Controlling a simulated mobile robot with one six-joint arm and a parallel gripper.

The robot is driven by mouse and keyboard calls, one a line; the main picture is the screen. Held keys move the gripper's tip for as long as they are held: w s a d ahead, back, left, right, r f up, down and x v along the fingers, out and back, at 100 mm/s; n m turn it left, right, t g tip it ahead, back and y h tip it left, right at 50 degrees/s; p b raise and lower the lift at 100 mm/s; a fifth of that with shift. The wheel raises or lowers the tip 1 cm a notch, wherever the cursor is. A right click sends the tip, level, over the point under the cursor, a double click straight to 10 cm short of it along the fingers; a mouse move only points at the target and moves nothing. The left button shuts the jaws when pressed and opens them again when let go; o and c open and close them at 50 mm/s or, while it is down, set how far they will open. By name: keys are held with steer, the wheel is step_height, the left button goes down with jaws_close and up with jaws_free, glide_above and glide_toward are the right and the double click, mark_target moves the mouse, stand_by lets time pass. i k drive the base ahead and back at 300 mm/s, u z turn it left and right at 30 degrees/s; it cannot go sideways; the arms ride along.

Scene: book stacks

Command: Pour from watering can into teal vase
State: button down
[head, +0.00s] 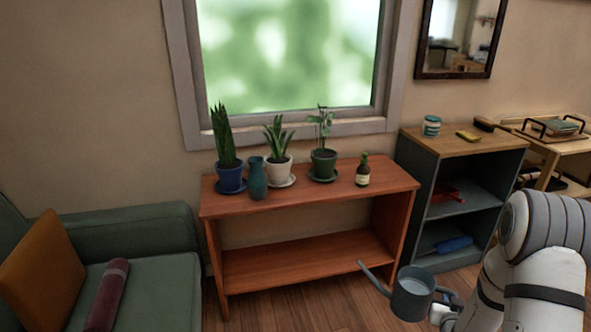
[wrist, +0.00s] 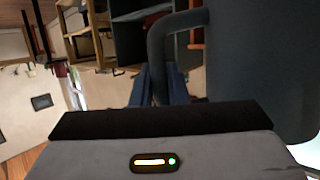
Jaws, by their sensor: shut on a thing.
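The teal vase (head: 257,180) stands upright on the left part of the orange wooden bench's top, between a blue-potted plant and a white-potted plant. The grey watering can (head: 411,295) is held at the lower right in the head view, in front of the bench, with its spout pointing up and left. My gripper (head: 447,308) is shut on the can's handle on its right side. In the wrist view the handle (wrist: 158,50) runs between the fingers, and the can's body (wrist: 262,70) fills the right side. The fingertips are partly hidden.
A green sofa (head: 150,270) is at left, a grey shelf unit (head: 450,145) at right.

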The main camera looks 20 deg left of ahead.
mark_target(257, 182)
steer(key=u, duration=0.05)
steer(key=k, duration=0.4)
steer(key=u, duration=0.6)
steer(key=i, duration=0.95)
steer(key=u, duration=0.05)
